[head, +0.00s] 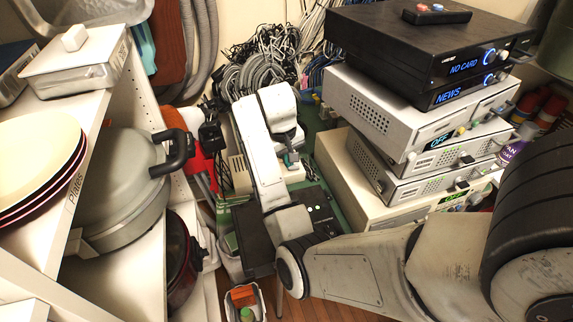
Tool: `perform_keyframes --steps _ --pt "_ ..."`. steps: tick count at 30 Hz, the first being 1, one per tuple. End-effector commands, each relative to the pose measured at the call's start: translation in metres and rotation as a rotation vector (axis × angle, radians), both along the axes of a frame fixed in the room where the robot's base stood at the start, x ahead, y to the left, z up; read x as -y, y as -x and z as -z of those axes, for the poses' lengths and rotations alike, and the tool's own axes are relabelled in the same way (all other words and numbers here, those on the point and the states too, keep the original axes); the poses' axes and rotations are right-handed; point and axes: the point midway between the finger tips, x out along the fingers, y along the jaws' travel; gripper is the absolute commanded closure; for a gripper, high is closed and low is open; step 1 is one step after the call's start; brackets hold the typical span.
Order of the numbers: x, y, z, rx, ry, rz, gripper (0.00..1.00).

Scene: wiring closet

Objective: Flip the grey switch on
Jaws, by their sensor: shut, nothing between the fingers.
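I cannot clearly make out which small control is the grey switch. A grey device (400,112) in the stack at right shows the word OFF on its display (438,140), with small controls beside it on its front. My gripper (291,160) points down in the middle of the view, left of the stack and apart from it. It is shut and holds nothing. My arm covers part of the bench and cables behind it.
A black device (420,45) with a remote (437,13) tops the stack. A black box with small controls (316,207) sits below my gripper. Shelves with a grey pot (120,185) and plates (35,150) stand at left. Tangled cables (265,60) fill the back.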

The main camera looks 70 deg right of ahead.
Motion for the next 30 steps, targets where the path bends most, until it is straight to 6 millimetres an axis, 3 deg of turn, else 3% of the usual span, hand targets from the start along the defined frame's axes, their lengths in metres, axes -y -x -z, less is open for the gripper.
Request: perform_keyframes --steps 6,12,18,30 --pt "0.04 -0.015 -0.021 0.024 -0.075 0.098 1.0" --pt "0.062 -0.023 -0.042 0.044 -0.141 0.143 1.0" --pt "0.071 -0.027 -0.055 0.056 -0.178 0.157 1.0" --pt "0.072 -0.028 -0.058 0.057 -0.183 0.159 1.0"
